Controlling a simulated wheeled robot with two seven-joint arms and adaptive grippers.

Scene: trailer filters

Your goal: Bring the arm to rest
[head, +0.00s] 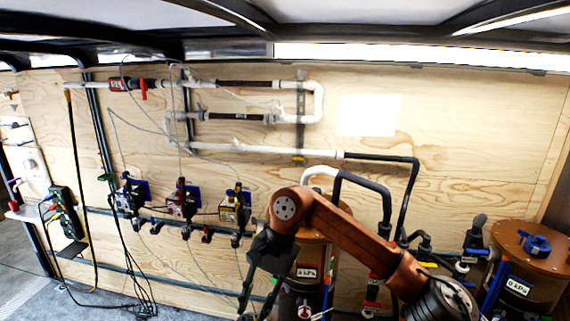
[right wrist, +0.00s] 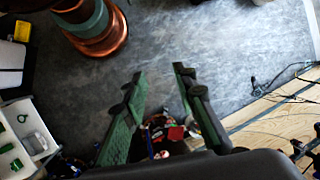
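My right arm (head: 345,232), orange-brown, comes in from the lower right in the head view, rises to an elbow-like joint and bends down. My right gripper (head: 258,298) hangs dark below that joint, in front of the left copper tank. In the right wrist view my right gripper (right wrist: 160,75) shows two green-padded fingers standing apart, with nothing held between them. Grey floor shows beyond the fingertips. My left arm and left gripper are in neither view.
Copper tanks stand at the middle (head: 318,255) and right (head: 540,268) with black hoses. White pipes (head: 240,148) and several valve units (head: 182,200) are on the plywood wall (head: 450,120). A white bin (right wrist: 35,130) lies left in the wrist view. Open floor (right wrist: 200,35) is grey.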

